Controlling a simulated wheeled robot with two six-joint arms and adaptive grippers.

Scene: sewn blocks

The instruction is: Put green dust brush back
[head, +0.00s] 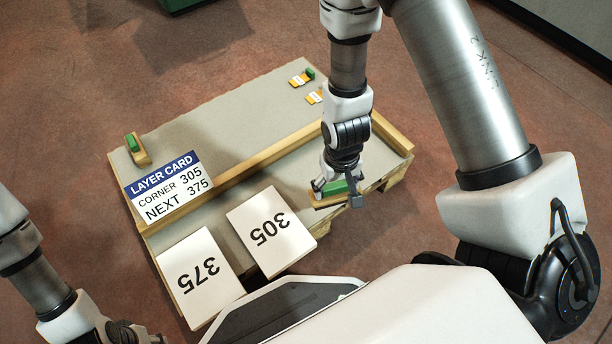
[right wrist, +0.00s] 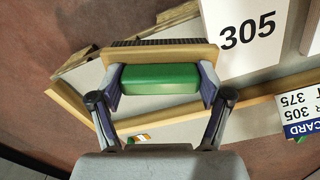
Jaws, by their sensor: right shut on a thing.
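The green dust brush (head: 333,187) has a green grip on a wooden back. In the right wrist view the brush (right wrist: 158,78) also shows dark bristles along its far edge. My right gripper (head: 337,193) is shut on the green grip, one finger at each end. The brush is at the right front part of the pallet-like board (head: 225,125); I cannot tell whether it touches the surface. My left gripper (head: 128,332) is partly in view at the bottom left, and its fingers are not clear.
A layer card (head: 165,187) lies on the board's left side. Blocks marked 305 (head: 270,232) and 375 (head: 198,277) are at the front. A wooden strip (head: 255,162) crosses the board. A green-topped wooden piece (head: 133,145) stands at the left corner; small orange items (head: 302,79) lie at the back.

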